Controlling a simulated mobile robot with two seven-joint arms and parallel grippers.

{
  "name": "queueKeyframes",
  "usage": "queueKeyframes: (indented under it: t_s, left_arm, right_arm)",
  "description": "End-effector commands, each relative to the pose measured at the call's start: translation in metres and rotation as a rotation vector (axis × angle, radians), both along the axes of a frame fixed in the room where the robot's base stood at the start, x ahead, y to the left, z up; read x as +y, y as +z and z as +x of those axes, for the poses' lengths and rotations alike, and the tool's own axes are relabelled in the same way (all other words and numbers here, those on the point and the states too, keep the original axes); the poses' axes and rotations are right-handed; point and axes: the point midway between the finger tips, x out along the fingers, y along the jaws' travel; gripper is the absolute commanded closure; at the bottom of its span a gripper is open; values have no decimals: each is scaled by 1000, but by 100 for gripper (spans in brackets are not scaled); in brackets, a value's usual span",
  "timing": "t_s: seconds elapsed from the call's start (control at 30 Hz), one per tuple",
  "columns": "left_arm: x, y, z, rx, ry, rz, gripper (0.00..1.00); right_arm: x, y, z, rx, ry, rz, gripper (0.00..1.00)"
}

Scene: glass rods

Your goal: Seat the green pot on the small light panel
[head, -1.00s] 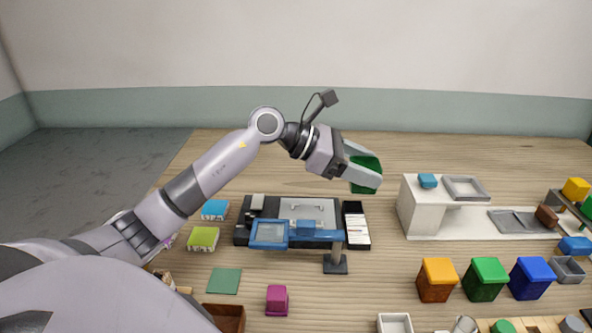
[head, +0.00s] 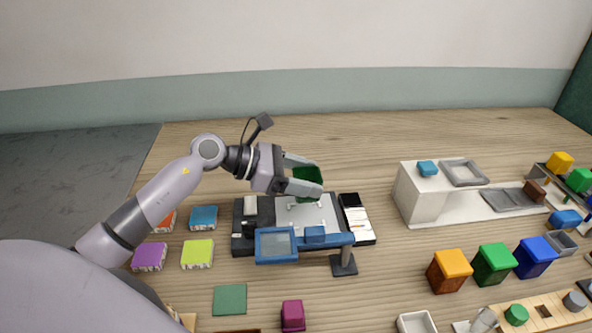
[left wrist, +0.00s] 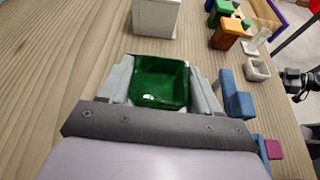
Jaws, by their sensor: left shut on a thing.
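The dark green pot (head: 308,177) is held between the fingers of my left gripper (head: 305,175). In the left wrist view the square, open-topped pot (left wrist: 160,83) sits between the two grey fingers. In the head view the pot overlaps the far edge of a light grey plate (head: 306,217) on a dark base (head: 242,228). It appears to be above the plate; the gap is hard to judge. The plate may be the small light panel, but I cannot tell for sure. My right gripper's fingers do not show.
A blue framed screen on an arm (head: 277,245) stands at the front of the base on a post (head: 344,265). A white block (head: 418,194) is to the right. Orange (head: 449,270), green (head: 493,263) and blue (head: 535,257) bins stand front right. Colored boxes lie left of the base.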

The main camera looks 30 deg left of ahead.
Motion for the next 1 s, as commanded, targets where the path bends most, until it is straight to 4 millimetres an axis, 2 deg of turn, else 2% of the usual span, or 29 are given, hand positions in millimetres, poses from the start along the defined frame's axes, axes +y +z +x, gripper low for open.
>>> queueKeyframes:
  t_s: [0.27, 0.57, 0.8, 1.0]
  left_arm:
    - [0, -9, 0, -1, 1, -2, 71]
    - [0, -33, 0, 2, 1, -3, 71]
    - [0, -53, 0, -1, 1, -1, 71]
    - [0, -56, 0, -2, 0, 0, 71]
  right_arm:
    - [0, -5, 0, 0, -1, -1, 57]
    - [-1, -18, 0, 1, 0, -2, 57]
    - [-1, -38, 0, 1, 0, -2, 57]
    - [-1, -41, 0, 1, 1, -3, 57]
